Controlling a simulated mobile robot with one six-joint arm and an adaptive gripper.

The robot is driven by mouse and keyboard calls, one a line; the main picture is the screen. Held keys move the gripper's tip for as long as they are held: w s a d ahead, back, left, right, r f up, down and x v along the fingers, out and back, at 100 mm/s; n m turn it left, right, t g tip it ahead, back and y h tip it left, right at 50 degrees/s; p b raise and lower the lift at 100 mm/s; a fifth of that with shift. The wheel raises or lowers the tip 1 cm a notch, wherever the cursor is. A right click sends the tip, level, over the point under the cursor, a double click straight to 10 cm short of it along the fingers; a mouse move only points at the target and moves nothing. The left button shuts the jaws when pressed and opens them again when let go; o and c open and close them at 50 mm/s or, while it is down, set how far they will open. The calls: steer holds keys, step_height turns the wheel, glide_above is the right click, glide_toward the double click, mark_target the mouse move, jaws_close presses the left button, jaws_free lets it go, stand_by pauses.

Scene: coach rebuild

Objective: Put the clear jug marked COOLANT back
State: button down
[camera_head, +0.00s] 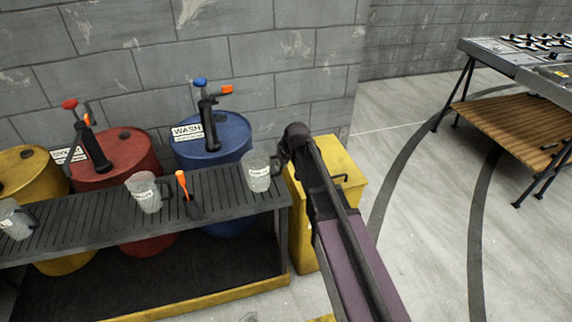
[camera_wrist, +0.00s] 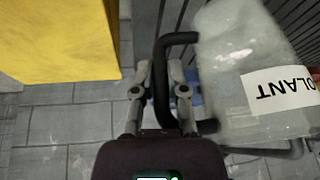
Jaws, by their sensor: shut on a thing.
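The clear jug marked COOLANT (camera_wrist: 228,55) fills the right of the wrist view, its white label upside down and cut off by the edge. Its black handle (camera_wrist: 162,70) stands between the two fingers of my gripper (camera_wrist: 160,92), which is shut on it. In the head view the jug (camera_head: 257,172) is upright at the right end of the slatted dark bench (camera_head: 222,190). I cannot tell whether its base touches the slats. My gripper (camera_head: 284,158) is at the jug's right side there, mostly hidden by my arm.
Two other clear jugs, (camera_head: 147,194) and (camera_head: 14,222), stand on the bench, with an orange-handled tool (camera_head: 182,182) between the middle and right jugs. Red (camera_head: 118,165), blue (camera_head: 225,135) and yellow (camera_head: 30,178) drums stand behind. A yellow cabinet (camera_head: 345,165) is right of the bench.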

steer(key=shift+w+d+f, duration=0.1)
steer(key=shift+w+d, duration=0.1)
steer(key=shift+w, duration=0.9)
steer(key=shift+w+d+f, duration=0.1)
steer(key=shift+w+d, duration=0.1)
steer(key=shift+w, duration=0.9)
steer(key=shift+w+d+f+b, duration=0.1)
steer(key=shift+w+f+b, duration=0.1)
steer(key=shift+f+b, duration=0.45)
steer(key=shift+w+a+f+b, duration=0.1)
steer(key=shift+w+f+b, duration=0.15)
steer(key=shift+f+b, duration=0.4)
steer(key=shift+w+d+f+b, duration=0.1)
steer(key=shift+w+f+b, duration=0.1)
steer(key=shift+f+b, duration=0.4)
steer(key=c, duration=0.7)
jaws_free()
steer(key=shift+r, duration=0.15)
